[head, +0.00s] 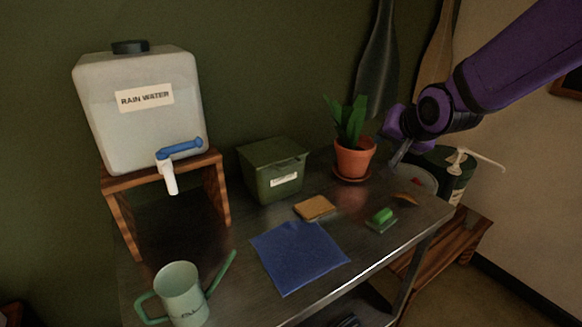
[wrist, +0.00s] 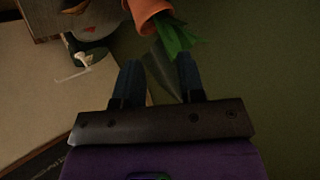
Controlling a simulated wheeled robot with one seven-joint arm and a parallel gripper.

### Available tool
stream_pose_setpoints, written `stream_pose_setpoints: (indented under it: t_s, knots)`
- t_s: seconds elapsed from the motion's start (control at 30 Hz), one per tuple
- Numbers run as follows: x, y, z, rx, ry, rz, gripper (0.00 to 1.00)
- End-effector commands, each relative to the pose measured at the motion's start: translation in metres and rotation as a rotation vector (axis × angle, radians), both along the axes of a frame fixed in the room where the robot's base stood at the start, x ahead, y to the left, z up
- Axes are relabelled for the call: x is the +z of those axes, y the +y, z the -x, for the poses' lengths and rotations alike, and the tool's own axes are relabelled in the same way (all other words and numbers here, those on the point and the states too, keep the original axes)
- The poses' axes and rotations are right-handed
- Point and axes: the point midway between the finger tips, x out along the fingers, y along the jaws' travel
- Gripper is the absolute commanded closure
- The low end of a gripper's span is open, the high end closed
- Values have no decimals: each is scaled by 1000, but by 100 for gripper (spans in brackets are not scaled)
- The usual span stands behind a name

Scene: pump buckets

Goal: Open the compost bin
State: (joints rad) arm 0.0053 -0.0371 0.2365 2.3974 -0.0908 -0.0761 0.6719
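A dark green lidded box (head: 272,180) with a white label sits at the back of the metal table, left of the potted plant; the label is too small to read, but it looks like the compost bin. Its lid (head: 272,150) is down. My gripper (head: 399,157) is in the air at the right, beside the potted plant and well to the right of the bin. In the wrist view my gripper (wrist: 157,65) has its two fingers apart with nothing held between them. The bin is not visible in the wrist view.
The potted plant (head: 353,160) stands between bin and gripper. A rain water tank (head: 140,120) on a wooden stand is left of the bin. A sponge (head: 315,207), blue cloth (head: 298,256), green soap (head: 382,215), watering can (head: 180,293) and pump bottle (head: 455,175) are around.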

Motion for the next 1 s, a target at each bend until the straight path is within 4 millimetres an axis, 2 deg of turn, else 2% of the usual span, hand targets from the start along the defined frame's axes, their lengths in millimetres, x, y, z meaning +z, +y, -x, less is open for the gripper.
stream_pose_setpoints:
  t_s: [0.03,0.2,0.4,0.7,1.0]
  knots:
    - [-14,11,-13,-1,-5,-46,64]
    - [-49,48,-48,-18,-45,-233,64]
    - [-92,91,-76,-43,-66,-488,64]
    - [-144,141,-93,-94,-63,-860,64]
    - [-159,156,-98,-117,-60,-999,64]
